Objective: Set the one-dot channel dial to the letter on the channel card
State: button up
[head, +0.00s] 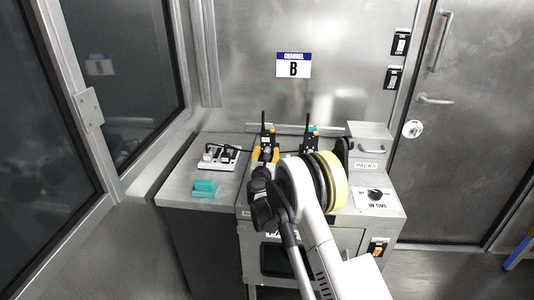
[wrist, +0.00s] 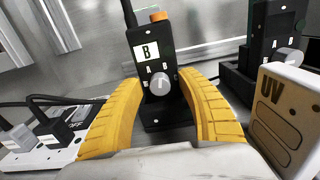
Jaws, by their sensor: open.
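The channel card (head: 293,65) on the back wall reads "CHANNEL" over a large B. Two black handheld radios stand on the counter, a left radio (head: 269,134) and a right radio (head: 309,137). In the wrist view, the left radio (wrist: 143,47) has a white label with a B and a round grey dial (wrist: 160,83) with letters around it. The dial's mark looks roughly upward; its exact letter and the dots are too small to tell. My gripper (wrist: 163,86) is open, its yellow fingers on either side of the dial, apparently not touching it.
A white power strip (wrist: 50,145) with plugs and cables lies to the left. A box marked UV (wrist: 285,105) stands close on the right, with the right radio (wrist: 272,45) behind it. Teal items (head: 205,188) lie on the counter's left side.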

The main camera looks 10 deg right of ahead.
grip_shut()
jog(key=shift+m, duration=1.6)
grip_release()
jog(key=shift+s, duration=0.1)
